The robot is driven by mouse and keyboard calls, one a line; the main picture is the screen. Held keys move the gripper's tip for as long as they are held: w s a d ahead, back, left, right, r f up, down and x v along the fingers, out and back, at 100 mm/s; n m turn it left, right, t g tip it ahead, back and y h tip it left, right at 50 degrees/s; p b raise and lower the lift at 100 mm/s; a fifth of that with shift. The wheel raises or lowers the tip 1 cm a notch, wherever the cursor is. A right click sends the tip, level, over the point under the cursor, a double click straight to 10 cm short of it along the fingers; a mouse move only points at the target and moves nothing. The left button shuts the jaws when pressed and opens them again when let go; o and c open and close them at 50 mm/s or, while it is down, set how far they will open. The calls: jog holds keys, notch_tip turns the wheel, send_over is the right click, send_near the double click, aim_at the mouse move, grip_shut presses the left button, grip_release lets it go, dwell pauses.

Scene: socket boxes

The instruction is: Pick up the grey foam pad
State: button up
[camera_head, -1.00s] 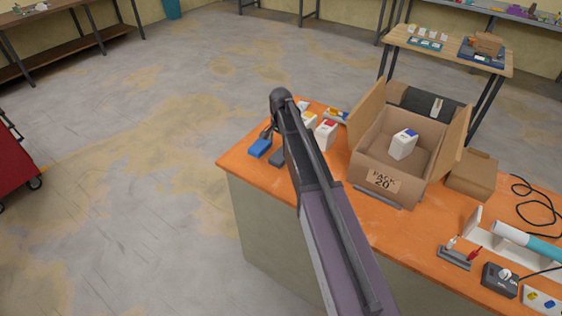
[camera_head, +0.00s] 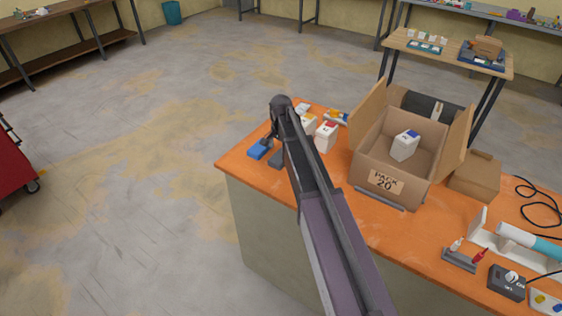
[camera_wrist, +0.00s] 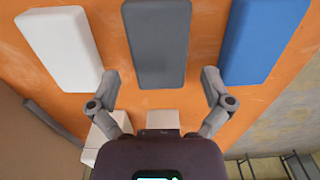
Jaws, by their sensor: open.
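The grey foam pad (camera_wrist: 157,42) lies on the orange table in the middle of the wrist view, between a white pad (camera_wrist: 60,45) and a blue pad (camera_wrist: 266,38). My gripper (camera_wrist: 161,78) is open and empty. Its two fingertips are spread wider than the grey pad, one toward each side of its near end. In the head view the grey pad (camera_head: 276,160) is partly hidden by my arm, with the blue pad (camera_head: 260,149) to its left. My gripper (camera_head: 271,135) is mostly hidden there; its height above the pad is unclear.
White boxes (camera_head: 326,136) stand close to the right of my arm. An open carton (camera_head: 385,183) holding a white box (camera_head: 405,145) stands further right. The orange table's (camera_head: 245,172) left edge is near the blue pad.

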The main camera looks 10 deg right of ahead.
aim_at(281, 155)
jog(key=shift+f+b, duration=1.5)
jog(key=shift+f, duration=0.3)
jog(key=shift+s, duration=0.1)
jog(key=c, duration=0.6)
